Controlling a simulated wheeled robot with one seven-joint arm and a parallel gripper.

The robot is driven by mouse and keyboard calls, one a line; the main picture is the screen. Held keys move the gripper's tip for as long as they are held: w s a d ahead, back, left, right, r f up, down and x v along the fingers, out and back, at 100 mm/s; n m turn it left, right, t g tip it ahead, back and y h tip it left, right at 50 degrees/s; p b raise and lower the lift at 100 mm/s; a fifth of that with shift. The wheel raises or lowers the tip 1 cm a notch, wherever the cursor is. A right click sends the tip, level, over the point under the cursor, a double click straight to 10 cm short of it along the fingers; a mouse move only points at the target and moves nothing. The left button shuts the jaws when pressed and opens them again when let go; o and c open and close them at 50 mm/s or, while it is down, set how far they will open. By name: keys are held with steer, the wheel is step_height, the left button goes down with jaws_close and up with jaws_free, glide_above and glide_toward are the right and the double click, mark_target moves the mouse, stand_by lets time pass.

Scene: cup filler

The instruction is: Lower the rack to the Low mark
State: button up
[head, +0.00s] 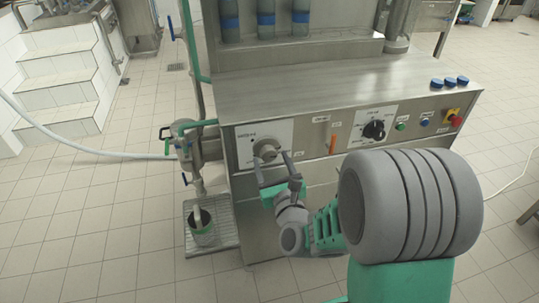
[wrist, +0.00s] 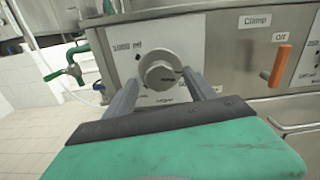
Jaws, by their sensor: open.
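My gripper (head: 273,162) is open, its two fingers reaching toward a round metal knob (head: 265,150) on a white plate at the left of the machine's front panel. In the wrist view the knob (wrist: 160,76) shows between and just beyond the fingertips (wrist: 160,82), with a dark pointer line toward the right. The plate reads something like "1000 ml" at its upper left; its lower print is too small to read. I cannot tell if the fingers touch the knob. No rack or Low mark can be made out clearly.
An orange lever (wrist: 280,66) labelled Clamp and Off is right of the knob. Further right are a black dial (head: 374,130), buttons and a red stop button (head: 452,115).

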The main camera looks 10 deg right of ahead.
steer(key=shift+w+p, duration=0.3)
steer(key=shift+w, duration=0.75)
steer(key=c, duration=1.3)
